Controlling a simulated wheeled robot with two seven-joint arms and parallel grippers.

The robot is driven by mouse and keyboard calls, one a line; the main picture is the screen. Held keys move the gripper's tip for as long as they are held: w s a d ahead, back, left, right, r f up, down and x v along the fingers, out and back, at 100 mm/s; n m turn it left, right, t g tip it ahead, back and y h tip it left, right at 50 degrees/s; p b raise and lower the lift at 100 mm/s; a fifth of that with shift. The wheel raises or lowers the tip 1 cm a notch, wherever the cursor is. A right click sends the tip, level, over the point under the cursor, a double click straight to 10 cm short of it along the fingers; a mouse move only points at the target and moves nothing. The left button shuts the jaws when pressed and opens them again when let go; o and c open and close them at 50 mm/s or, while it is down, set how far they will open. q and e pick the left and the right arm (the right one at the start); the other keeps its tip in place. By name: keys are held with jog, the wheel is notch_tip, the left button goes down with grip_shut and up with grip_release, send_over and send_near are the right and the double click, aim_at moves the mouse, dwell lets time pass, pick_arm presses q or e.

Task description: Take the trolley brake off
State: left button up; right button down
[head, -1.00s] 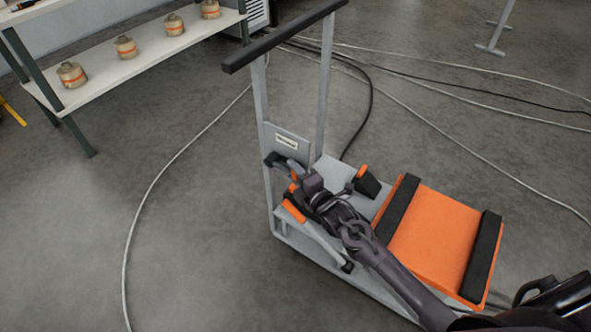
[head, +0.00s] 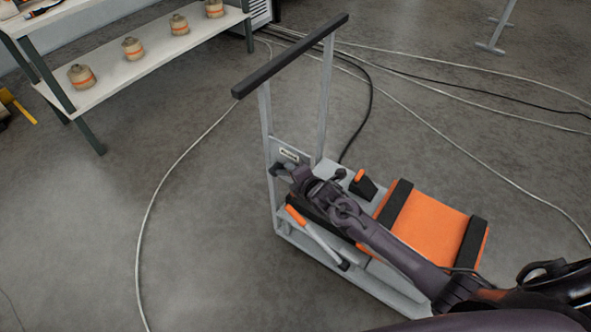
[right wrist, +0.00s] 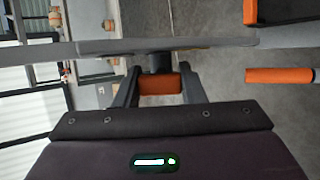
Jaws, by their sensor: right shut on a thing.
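The grey trolley (head: 376,285) has a tall frame with a black push bar (head: 290,55) and a small labelled plate (head: 289,155). My right gripper (head: 279,171) is at the foot of this frame, just below the plate. In the right wrist view its fingers (right wrist: 160,88) are shut on a small orange piece (right wrist: 160,82) below a dark post; the head view hides this piece. A grey lever with an orange grip (head: 297,215) slants along the trolley's near side. A black block with an orange tip (head: 360,175) stands on the deck. My left gripper is not in view.
An orange load with black strips (head: 425,222) sits on the deck's right part. A white shelf (head: 150,62) with several banded jars stands at upper left. Cables (head: 172,172) cross the floor around the trolley.

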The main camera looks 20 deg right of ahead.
aim_at(281, 171)
jog(key=p, duration=0.1)
jog(key=r+g+p, duration=0.1)
jog(key=w+r+g+h+p, duration=0.1)
jog(key=shift+w+a+r+n, duration=0.1)
jog(key=shift+a+r+n, duration=0.15)
jog(key=shift+a+n, duration=0.1)
jog(key=shift+w+a+r+g+h+p, duration=0.2)
jog(key=shift+g+h+p, duration=0.15)
jog(key=shift+p, duration=0.25)
jog(key=shift+w+a+r+n+g+h+p, duration=0.25)
jog(key=shift+w+g+h+p, duration=0.15)
jog(key=shift+g, duration=0.35)
jog(key=shift+w+a+r+n+g+h, duration=0.15)
jog(key=shift+w+a+g+h, duration=0.2)
jog(key=shift+g, duration=0.2)
jog(key=shift+w+a+r+n+g+h, duration=0.15)
jog(key=shift+w+a+g+h, duration=0.2)
jog(key=shift+g, duration=0.2)
jog(key=shift+d, duration=0.1)
jog(key=c, duration=0.9)
grip_release()
